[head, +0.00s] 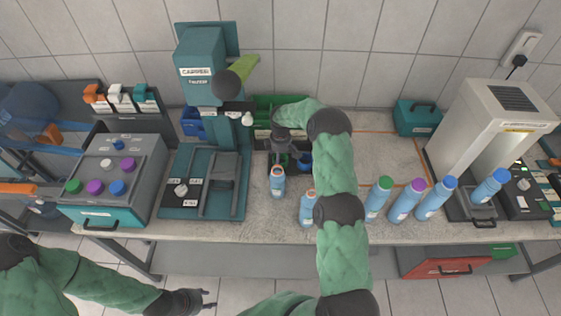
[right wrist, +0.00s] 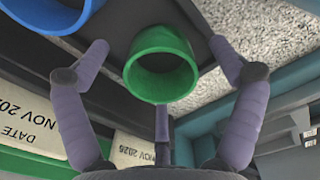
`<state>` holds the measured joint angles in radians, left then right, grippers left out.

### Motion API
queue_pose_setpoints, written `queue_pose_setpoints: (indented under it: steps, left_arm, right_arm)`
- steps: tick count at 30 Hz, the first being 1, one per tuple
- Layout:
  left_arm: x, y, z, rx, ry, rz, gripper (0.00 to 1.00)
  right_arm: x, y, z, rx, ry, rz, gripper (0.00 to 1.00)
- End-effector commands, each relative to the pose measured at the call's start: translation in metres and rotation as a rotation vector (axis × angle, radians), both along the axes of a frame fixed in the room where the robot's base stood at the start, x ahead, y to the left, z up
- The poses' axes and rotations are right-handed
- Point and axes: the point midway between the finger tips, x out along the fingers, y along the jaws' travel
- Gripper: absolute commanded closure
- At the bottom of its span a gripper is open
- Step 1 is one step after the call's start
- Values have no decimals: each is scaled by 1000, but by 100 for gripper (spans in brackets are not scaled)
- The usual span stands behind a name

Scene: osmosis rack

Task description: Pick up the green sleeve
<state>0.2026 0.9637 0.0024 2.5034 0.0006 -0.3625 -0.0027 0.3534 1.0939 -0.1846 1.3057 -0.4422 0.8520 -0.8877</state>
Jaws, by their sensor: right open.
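The green sleeve (right wrist: 160,88) is a short open ring in the middle of the right wrist view, standing in a dark holder. My right gripper (right wrist: 160,62) is open, with purple-grey fingers left and right of the sleeve and a third below it. No finger clearly touches it. In the head view my right gripper (head: 284,150) hangs over the dark holder at the back of the bench and mostly hides the sleeve. My left gripper (head: 208,299) is open and empty, low in front of the bench.
A blue sleeve (right wrist: 50,14) sits close beside the green one. Green bins (head: 280,101) stand behind the holder. Blue bottles (head: 277,182) (head: 307,208) stand in front of it. The teal press (head: 203,70) is to the left. More capped bottles (head: 378,199) stand to the right.

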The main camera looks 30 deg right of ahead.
Motion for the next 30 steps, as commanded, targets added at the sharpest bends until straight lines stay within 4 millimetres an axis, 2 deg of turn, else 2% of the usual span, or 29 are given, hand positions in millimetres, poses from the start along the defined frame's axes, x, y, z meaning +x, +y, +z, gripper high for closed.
queue_pose_setpoints:
  steps: [3,10,11,12,18,30]
  left_arm:
    - [0,0,0,0,0,0,60]
    - [0,0,0,0,0,0,60]
    - [0,0,0,0,0,0,60]
    - [0,0,0,0,0,0,60]
    - [0,0,0,0,0,0,60]
    - [0,0,0,0,0,0,60]
  right_arm:
    - [0,0,-8,0,-1,0,6]
    - [0,0,-9,0,-1,0,6]
    - [0,0,-9,0,-1,0,9]
    - [0,0,-9,0,-1,0,18]
    - [0,0,-9,0,-1,0,45]
    - [0,0,-8,0,-1,0,45]
